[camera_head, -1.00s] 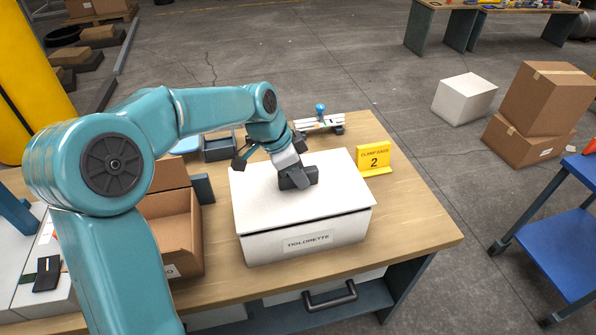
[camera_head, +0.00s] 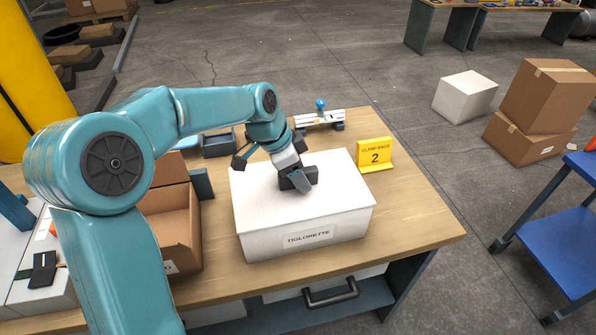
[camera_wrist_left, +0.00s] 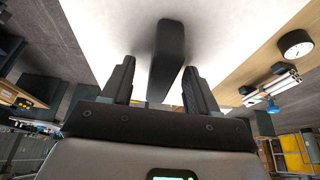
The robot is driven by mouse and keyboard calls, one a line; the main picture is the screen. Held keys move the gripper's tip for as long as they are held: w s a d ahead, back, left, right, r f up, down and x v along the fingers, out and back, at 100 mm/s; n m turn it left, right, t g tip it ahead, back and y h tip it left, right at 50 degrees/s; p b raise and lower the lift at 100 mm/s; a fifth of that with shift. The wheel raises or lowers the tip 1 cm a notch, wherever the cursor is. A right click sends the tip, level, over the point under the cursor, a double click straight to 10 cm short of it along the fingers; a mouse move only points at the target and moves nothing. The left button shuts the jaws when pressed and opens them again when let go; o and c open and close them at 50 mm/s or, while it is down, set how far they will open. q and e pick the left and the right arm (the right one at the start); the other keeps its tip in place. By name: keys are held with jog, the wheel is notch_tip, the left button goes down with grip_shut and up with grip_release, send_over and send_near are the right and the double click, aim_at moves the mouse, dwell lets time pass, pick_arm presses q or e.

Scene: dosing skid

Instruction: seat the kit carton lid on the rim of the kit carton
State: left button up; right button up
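The kit carton (camera_head: 268,245) is a white box labelled TIGLORETTE on the wooden table. The white kit carton lid (camera_head: 262,205) lies flat over its top, with no dark gap showing along the front edge. A dark block handle (camera_head: 313,173) stands on the lid; it also shows in the left wrist view (camera_wrist_left: 167,55). My left gripper (camera_head: 298,181) is down at the handle. In the left wrist view its fingers (camera_wrist_left: 162,90) stand on either side of the handle, apart, with a gap visible between finger and handle. The far rim is hidden. My right gripper is not in view.
An open brown box (camera_head: 178,240) stands close on the left. A dark tray (camera_head: 219,146) and a rack with white tubes (camera_head: 320,119) lie behind. The table's right front corner is clear.

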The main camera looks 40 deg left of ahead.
pick_arm(q)
jog(key=p+v, duration=0.1)
jog(key=v, duration=1.5)
jog(key=shift+r, duration=0.2)
jog(key=shift+f, duration=0.1)
